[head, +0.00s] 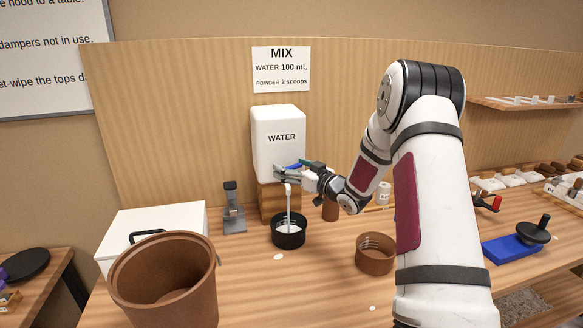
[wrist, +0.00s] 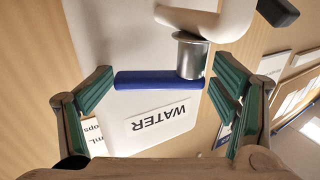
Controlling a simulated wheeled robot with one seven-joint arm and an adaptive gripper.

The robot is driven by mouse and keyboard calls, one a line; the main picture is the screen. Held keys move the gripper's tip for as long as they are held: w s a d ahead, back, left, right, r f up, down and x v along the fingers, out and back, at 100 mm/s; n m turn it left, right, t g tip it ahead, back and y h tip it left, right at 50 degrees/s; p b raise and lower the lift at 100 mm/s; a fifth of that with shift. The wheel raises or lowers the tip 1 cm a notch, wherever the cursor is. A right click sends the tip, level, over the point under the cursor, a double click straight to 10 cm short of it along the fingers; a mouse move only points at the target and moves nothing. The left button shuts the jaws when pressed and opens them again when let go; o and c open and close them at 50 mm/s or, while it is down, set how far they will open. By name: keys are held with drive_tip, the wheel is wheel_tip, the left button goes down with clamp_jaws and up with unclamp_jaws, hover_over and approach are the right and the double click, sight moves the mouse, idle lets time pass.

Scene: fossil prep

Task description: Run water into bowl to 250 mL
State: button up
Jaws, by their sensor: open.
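A white water tank (head: 279,122) labelled WATER stands on a wooden block (head: 270,203). Its tap has a blue lever (wrist: 150,80) on a metal stem (wrist: 190,56) in the wrist view. A pale stream (head: 289,207) runs from the spout (head: 288,187) down into a black bowl (head: 288,242) on the bench. Light marks show on the bowl's inner wall; the water level is not readable. My gripper (wrist: 162,85) is open at the tap, one finger on each side of the lever, with a visible gap on the right; left contact is unclear.
A brown bowl (head: 375,262) with inner marks stands right of the black bowl. A large brown bucket (head: 165,285) and white box (head: 185,218) are at left. A grey stand (head: 234,215) is beside the block. A sign (head: 281,69) reads water 100 mL, powder 2 scoops.

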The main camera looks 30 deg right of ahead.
drive_tip(key=s+d, duration=0.1)
drive_tip(key=s, duration=0.6)
drive_tip(key=shift+s+d, duration=0.25)
drive_tip(key=shift+s, duration=0.1)
idle(7.0)
